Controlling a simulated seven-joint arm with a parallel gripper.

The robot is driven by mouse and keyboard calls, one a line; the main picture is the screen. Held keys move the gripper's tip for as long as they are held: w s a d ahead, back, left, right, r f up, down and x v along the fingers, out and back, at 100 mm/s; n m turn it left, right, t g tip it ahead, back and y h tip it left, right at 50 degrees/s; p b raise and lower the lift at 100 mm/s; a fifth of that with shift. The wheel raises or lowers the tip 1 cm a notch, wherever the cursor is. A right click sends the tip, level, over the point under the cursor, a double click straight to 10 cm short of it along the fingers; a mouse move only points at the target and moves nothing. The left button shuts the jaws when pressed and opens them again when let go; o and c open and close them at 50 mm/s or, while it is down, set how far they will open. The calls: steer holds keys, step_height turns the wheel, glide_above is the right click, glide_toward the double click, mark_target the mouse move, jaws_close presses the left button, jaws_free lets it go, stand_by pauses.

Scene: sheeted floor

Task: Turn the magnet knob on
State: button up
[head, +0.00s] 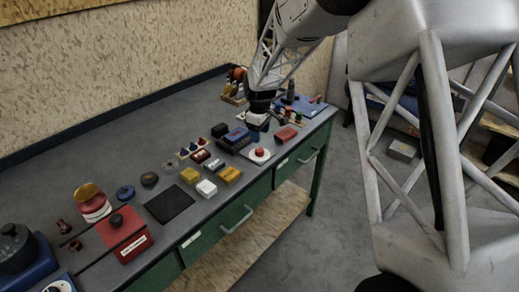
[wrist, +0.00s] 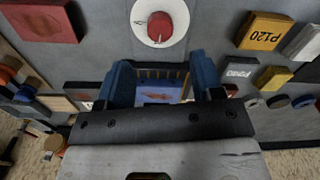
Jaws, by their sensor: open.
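A red round knob (head: 259,152) sits on a white plate (head: 266,159) near the bench's front edge. In the wrist view the knob (wrist: 160,27) is at the top centre, on a round white face with a small mark at its left. A red labelled block (head: 131,250) with a black knob (head: 117,220) stands at the front left; I cannot tell which is the magnet knob. My gripper (head: 258,118) is above the far part of the bench. In the wrist view its blue fingers (wrist: 158,66) are apart, short of the red knob, with nothing gripped.
A blue-topped box (wrist: 160,95) shows between and below the fingers. A red block (head: 286,134) lies right of the red knob. A yellow block (head: 229,174), a white block (head: 206,188) and a black mat (head: 169,204) lie to its left. Drawer handles (head: 237,221) line the bench front.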

mark_target(259, 150)
steer(key=shift+f, duration=3.9)
steer(key=shift+c, duration=0.4)
steer(key=c, duration=0.8)
steer(key=shift+c, duration=0.2)
